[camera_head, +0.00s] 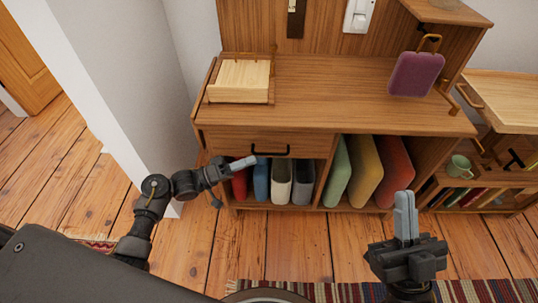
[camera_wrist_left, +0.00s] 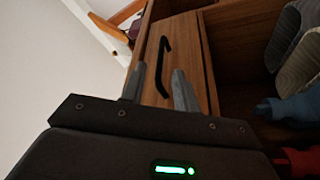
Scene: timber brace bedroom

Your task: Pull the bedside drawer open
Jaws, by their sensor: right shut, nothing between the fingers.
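The drawer (camera_head: 225,140) is a wooden front under the left part of the cabinet top, and it looks closed. Its black bar handle (camera_head: 271,155) is on the front; the handle (camera_wrist_left: 163,62) also shows in the left wrist view, ahead of the fingertips. My left gripper (camera_head: 245,162) is just left of and slightly below the handle in the head view. In the left wrist view my left gripper (camera_wrist_left: 160,82) has its fingers apart, with nothing visibly held. My right gripper (camera_head: 405,200) is shut and empty, in front of the cabinet's right part.
Under the drawer stand several books (camera_head: 281,180); larger coloured ones (camera_head: 366,170) are to the right. On the cabinet top (camera_head: 330,85) are a wooden tray (camera_head: 238,80) and a purple case (camera_head: 416,75). A wall (camera_head: 140,90) is close on the left. A striped rug (camera_head: 330,292) lies in front.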

